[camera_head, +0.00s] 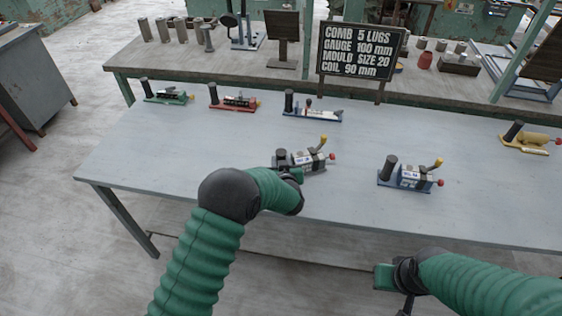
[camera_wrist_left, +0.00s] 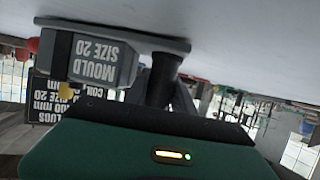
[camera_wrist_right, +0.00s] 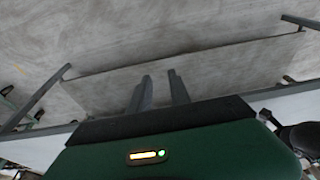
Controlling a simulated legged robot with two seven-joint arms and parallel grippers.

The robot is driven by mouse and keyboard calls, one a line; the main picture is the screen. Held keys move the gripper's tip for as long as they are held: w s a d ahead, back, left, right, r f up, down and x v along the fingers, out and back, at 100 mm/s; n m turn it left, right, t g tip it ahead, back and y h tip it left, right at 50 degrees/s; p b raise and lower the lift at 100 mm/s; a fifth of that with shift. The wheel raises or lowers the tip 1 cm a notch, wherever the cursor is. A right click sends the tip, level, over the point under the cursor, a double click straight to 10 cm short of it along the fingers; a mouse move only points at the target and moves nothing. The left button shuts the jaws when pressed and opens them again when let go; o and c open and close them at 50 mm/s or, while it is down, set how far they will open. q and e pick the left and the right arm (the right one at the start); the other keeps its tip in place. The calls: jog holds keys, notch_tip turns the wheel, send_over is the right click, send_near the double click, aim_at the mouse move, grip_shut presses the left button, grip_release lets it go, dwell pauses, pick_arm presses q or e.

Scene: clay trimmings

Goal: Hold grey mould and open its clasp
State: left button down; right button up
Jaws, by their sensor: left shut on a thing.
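The grey mould (camera_head: 308,161) stands on the table in the middle of the head view, with a yellow-tipped lever (camera_head: 323,141) and a red knob (camera_head: 332,156). In the left wrist view the mould (camera_wrist_left: 100,62) appears upside down, its label reading "MOULD SIZE 20". My left gripper (camera_head: 284,166) is shut on its black upright handle (camera_wrist_left: 161,78); my wrist partly hides this in the head view. I cannot tell the clasp's state. My right gripper (camera_wrist_right: 160,88) is open and empty, its fingers apart, in front of the table's near edge.
A blue-based mould (camera_head: 408,178) stands to the right, a yellow one (camera_head: 530,140) farther right. Green (camera_head: 167,95), red (camera_head: 234,101) and blue (camera_head: 312,113) tools line the back. A sign (camera_head: 360,52) stands behind. The table (camera_head: 180,150) is clear at left.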

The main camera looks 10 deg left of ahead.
jog(key=shift+f, duration=0.1)
dwell(0.7)
jog(key=shift+o, duration=2)
jog(key=w+d+t, duration=0.1)
jog(key=w+t, duration=0.1)
jog(key=w, duration=0.8)
jog(key=shift+w+r+n+t, duration=0.35)
jog(key=shift+w+n+t, duration=0.05)
jog(key=n+t+y, duration=0.7)
jog(key=n+y, duration=0.1)
jog(key=y, duration=0.4)
send_near(324, 138)
jog(key=shift+w+d+f, duration=0.1)
jog(key=shift+d+f, duration=0.75)
jog(key=shift+d, duration=0.1)
jog(key=shift+a+y, duration=0.25)
jog(key=shift+y, duration=0.15)
jog(key=x, duration=1.1)
jog(key=shift+w+a+r, duration=0.1)
jog(key=shift+w+a, duration=0.1)
jog(key=shift+w, duration=0.05)
jog(key=shift+c, duration=0.4)
